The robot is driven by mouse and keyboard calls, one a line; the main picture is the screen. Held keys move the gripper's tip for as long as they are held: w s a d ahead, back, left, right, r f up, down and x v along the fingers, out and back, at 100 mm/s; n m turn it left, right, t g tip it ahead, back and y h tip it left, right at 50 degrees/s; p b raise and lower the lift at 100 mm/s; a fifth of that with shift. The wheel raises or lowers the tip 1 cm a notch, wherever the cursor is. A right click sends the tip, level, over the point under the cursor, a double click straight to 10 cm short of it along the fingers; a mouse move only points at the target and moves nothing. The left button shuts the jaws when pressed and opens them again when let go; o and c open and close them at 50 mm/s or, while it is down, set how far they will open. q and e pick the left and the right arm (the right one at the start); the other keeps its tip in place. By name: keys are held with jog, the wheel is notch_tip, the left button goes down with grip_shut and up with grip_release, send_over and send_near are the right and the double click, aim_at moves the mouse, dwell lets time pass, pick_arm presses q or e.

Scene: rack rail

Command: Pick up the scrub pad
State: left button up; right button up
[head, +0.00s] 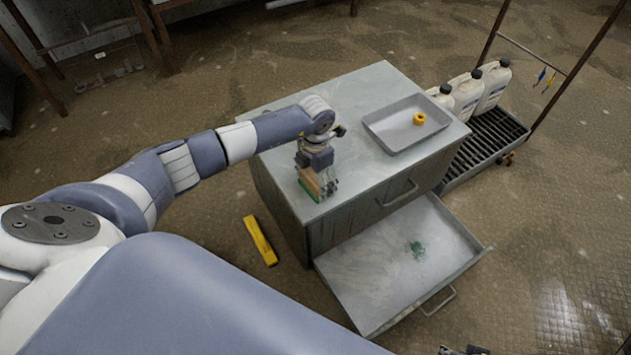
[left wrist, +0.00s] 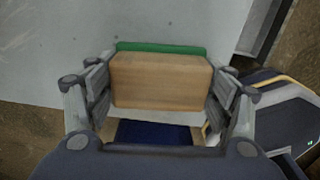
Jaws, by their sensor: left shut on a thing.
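The scrub pad (head: 309,184) is a tan, wood-coloured block with a green layer along one side. It is at the left front edge of the grey cabinet top; I cannot tell whether it still touches the surface. My left gripper (head: 321,187) points down and is shut on it. In the left wrist view the scrub pad (left wrist: 161,81) sits between the two fingers of the left gripper (left wrist: 160,92), with its green strip at the far side. A dark piece at the bottom edge of the head view may be my right gripper (head: 464,350), mostly cut off.
A grey tray (head: 388,143) with a yellow ring-shaped thing (head: 419,119) stands on the cabinet (head: 350,97). A yellow bar (head: 260,240) lies on the floor. White jugs (head: 467,93) stand on a rack at right.

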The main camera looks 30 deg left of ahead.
pick_arm(q)
jog(key=shift+r, duration=0.5)
jog(key=r, duration=0.2)
jog(key=shift+w+d+r+p, duration=0.25)
jog(key=shift+d+r+p, duration=0.1)
jog(key=w+d, duration=0.2)
jog(key=d, duration=0.1)
jog(key=w+d+b, duration=0.1)
jog(key=w+d, duration=0.2)
jog(key=d, duration=0.1)
jog(key=w+d+r, duration=0.1)
jog(key=w+d, duration=0.2)
jog(key=d, duration=0.1)
jog(key=shift+w+d+b, duration=0.1)
jog(key=shift+d+b, duration=0.15)
jog(key=shift+b, duration=0.1)
jog(key=shift+w+d+r, duration=0.15)
jog(key=shift+w+d, duration=0.15)
jog(key=shift+d, duration=0.1)
pick_arm(e)
jog(key=shift+w+v, duration=0.15)
jog(key=shift+v, duration=0.8)
jog(key=shift+w+v, duration=0.1)
jog(key=shift+v, duration=0.85)
pick_arm(q)
jog(key=shift+o, duration=1.2)
jog(key=shift+c, duration=0.4)
